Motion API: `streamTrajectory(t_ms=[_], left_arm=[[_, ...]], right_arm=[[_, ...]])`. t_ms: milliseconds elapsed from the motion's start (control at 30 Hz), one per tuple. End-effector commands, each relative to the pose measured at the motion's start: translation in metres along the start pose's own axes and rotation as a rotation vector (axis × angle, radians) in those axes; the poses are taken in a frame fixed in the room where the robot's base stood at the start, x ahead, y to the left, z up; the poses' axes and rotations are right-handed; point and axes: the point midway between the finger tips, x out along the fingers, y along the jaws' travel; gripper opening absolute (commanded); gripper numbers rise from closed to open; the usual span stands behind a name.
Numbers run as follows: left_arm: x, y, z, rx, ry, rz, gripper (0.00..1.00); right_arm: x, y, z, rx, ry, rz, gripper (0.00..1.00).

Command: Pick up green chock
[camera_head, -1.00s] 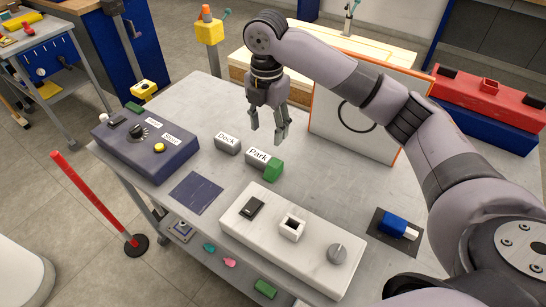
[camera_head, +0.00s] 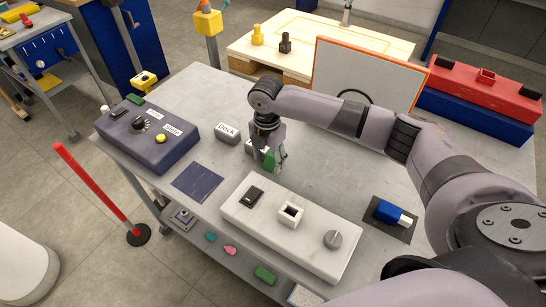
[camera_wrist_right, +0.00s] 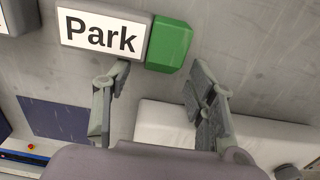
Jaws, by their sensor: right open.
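A green chock (camera_head: 269,161) sits on the grey cart top against the right end of the grey block labelled Park. In the right wrist view the green chock (camera_wrist_right: 169,44) is fully visible at the top middle, touching the Park block (camera_wrist_right: 103,28). My right gripper (camera_head: 274,164) is over it in the head view and partly hides both pieces. In the right wrist view its two fingers (camera_wrist_right: 160,74) are spread apart, with nothing between them; the chock lies just beyond the tips. My left gripper is out of view.
A white panel (camera_head: 250,217) with a switch, square socket and knob lies in front. The Dock block (camera_head: 228,133) and dark control box (camera_head: 150,142) are left. An orange-edged board (camera_head: 365,70) stands behind. Other green pieces lie on the lower shelf (camera_head: 265,275) and control box (camera_head: 136,99).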

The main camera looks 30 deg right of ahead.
Motion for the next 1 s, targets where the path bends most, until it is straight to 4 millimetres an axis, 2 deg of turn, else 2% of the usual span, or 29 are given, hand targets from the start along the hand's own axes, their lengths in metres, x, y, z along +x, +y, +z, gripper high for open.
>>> streamTrajectory(t_ms=[133,400,1000], left_arm=[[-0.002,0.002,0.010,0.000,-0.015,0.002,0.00],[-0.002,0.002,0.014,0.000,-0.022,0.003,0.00],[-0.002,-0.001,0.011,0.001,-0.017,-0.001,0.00]], right_arm=[[0.015,0.000,0.000,0.000,0.000,-0.001,0.52],[0.017,0.000,0.000,-0.001,-0.001,0.001,0.50],[0.017,0.000,0.000,0.000,-0.001,0.001,0.10]])
